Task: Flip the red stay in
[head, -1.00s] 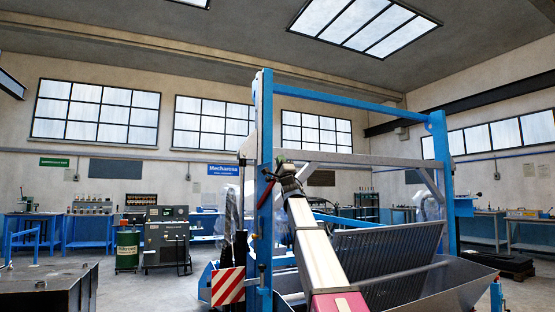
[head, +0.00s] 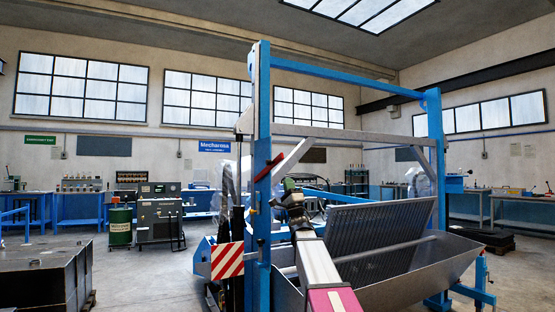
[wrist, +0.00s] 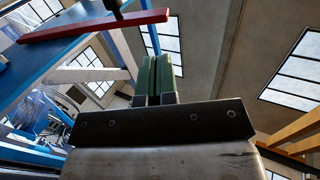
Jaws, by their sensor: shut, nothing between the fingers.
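The red stay (head: 271,168) shows in the head view as a slim slanted bar beside the near blue post. In the wrist view the red stay (wrist: 95,27) is a long flat bar across the upper left, with a dark round piece near its middle. My gripper (head: 289,184) is just right of the blue post and below the stay's upper end. Its green fingers (wrist: 155,75) are together and empty in the wrist view. I cannot tell how the stay is fastened.
The near blue post (head: 262,130) and a grey crossbar (head: 345,134) stand close to my arm. A grey trough with a slatted screen (head: 375,240) lies to the right. A striped board (head: 227,261) is left of the post. Open floor lies further left.

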